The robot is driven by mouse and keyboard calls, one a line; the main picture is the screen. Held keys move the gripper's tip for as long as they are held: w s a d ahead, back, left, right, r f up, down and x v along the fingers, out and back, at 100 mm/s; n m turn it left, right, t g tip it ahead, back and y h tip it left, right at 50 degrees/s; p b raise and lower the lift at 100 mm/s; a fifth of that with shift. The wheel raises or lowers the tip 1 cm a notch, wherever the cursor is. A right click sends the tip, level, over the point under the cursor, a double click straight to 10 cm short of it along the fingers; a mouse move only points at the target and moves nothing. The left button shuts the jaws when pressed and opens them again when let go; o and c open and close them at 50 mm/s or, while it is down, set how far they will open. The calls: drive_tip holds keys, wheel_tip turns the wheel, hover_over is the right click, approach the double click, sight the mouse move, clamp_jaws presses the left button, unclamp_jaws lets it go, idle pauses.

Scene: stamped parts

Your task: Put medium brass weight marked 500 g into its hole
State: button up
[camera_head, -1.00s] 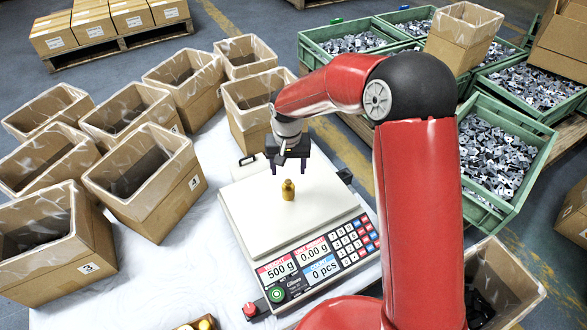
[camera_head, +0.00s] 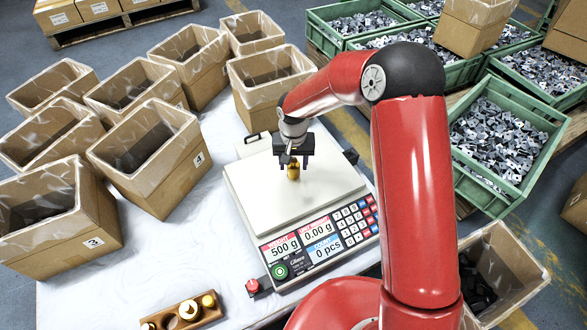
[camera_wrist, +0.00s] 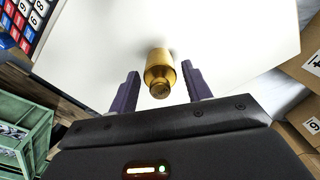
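The brass weight (camera_head: 293,171) stands upright on the white pan of the scale (camera_head: 330,190), whose display reads 500 g. My gripper (camera_head: 294,167) is low over the pan with its fingers around the weight's upper part. In the wrist view the weight (camera_wrist: 160,74) stands between the two open fingers of my gripper (camera_wrist: 160,88), with a gap on each side. The wooden weight block (camera_head: 183,314) lies at the bottom of the head view, partly cut off. It holds other brass weights and shows an empty round hole (camera_head: 172,322).
Several lined cardboard boxes (camera_head: 150,160) stand on the left and behind the scale. Green crates of stamped parts (camera_head: 505,150) are on the right. The white table between scale, boxes and block is clear.

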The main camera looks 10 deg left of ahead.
drive_tip(key=c, duration=1)
clamp_jaws()
drive_tip(key=shift+r, duration=0.1)
